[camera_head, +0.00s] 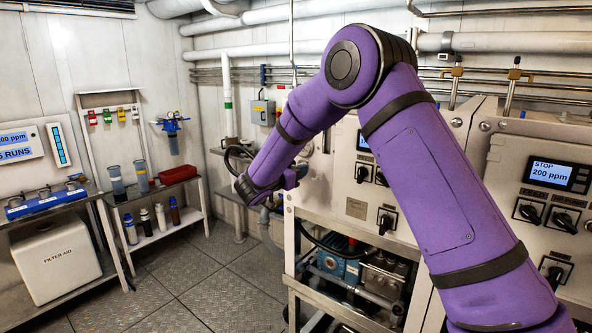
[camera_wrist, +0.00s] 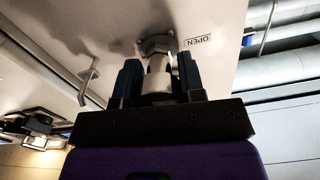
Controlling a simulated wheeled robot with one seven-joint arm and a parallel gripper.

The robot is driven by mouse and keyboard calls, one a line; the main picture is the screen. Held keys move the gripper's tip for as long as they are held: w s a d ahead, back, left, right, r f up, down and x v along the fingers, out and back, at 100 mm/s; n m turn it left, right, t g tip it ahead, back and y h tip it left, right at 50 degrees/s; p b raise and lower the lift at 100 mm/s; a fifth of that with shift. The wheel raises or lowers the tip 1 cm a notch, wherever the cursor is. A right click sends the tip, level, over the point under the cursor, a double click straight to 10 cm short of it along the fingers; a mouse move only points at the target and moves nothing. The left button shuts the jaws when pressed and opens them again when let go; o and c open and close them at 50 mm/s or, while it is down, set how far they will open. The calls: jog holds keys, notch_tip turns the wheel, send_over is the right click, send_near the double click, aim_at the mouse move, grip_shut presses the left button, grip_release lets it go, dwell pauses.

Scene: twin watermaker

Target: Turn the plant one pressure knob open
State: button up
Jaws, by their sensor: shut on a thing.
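The pressure knob (camera_wrist: 157,64) is a grey metal cylinder on a pale panel in the wrist view. A small OPEN label (camera_wrist: 197,41) is on the panel to its right. My gripper (camera_wrist: 159,84) has one dark finger on each side of the knob and is shut on it. The fingers and the gripper body hide part of the knob, and I cannot tell how far it is turned.
A cabinet at the right has a screen reading STOP 200 ppm (camera_head: 549,173) and black switches. A metal handle (camera_wrist: 87,83) sticks out left of the knob. Pipes run along the back wall. A shelf (camera_head: 160,234) with bottles stands at left. The floor (camera_head: 213,282) between is clear.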

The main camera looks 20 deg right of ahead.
jog(key=n, duration=0.6)
jog(key=shift+a, duration=0.15)
jog(key=n, duration=0.6)
jog(key=shift+w+n, duration=0.1)
jog(key=shift+n, duration=0.2)
jog(key=n, duration=0.5)
jog(key=shift+f, duration=0.15)
jog(key=n, duration=0.6)
jog(key=shift+f+n, duration=0.1)
jog(key=shift+n, duration=0.3)
jog(key=n, duration=0.6)
jog(key=shift+f, duration=0.1)
jog(key=n, duration=0.6)
jog(key=shift+n, duration=0.3)
jog(key=n, duration=0.6)
jog(key=shift+s, duration=0.2)
jog(key=n, duration=0.5)
jog(key=shift+n, duration=0.4)
